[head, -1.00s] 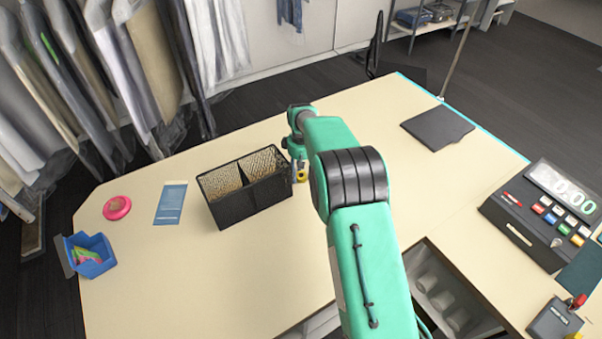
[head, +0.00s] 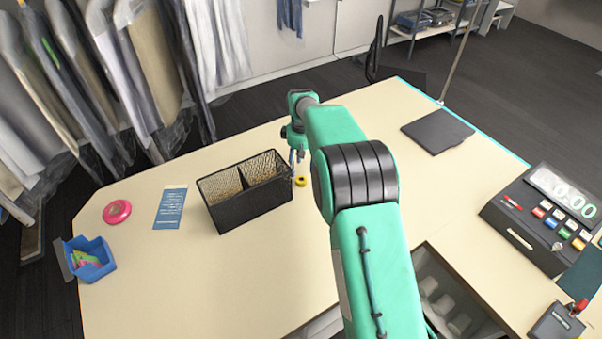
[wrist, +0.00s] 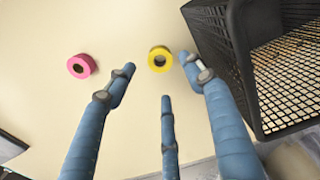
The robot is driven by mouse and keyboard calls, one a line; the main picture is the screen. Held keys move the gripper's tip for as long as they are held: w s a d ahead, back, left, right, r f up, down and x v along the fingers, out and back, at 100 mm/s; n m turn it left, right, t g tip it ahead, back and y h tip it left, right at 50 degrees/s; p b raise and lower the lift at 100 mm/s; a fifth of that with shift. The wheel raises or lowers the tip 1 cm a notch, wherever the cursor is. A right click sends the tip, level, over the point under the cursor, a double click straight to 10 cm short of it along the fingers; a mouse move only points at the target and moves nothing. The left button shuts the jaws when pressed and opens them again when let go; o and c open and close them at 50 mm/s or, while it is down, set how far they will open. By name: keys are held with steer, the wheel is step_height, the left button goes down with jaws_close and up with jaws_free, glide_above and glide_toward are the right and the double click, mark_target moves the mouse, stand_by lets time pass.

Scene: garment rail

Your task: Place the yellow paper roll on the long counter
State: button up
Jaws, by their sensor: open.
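The yellow paper roll (head: 300,182) lies flat on the long counter (head: 250,265), just right of the black mesh basket in the head view. In the wrist view the yellow roll (wrist: 152,60) lies beyond the fingertips, with its round hole facing up. My gripper (head: 296,163) is open and empty above the counter, close to the roll and the basket's corner. Its blue fingers (wrist: 160,75) are spread, and none closes on the roll. My arm hides part of the counter in the head view.
The black mesh basket (head: 250,208) stands close beside the roll. A pink roll (wrist: 81,66) lies on the other side of it in the wrist view. A blue bin (head: 90,262), pink disc (head: 117,211) and blue card (head: 170,208) are at left; a register (head: 545,215) is at right.

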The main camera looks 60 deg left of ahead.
steer(key=shift+r, duration=2.7)
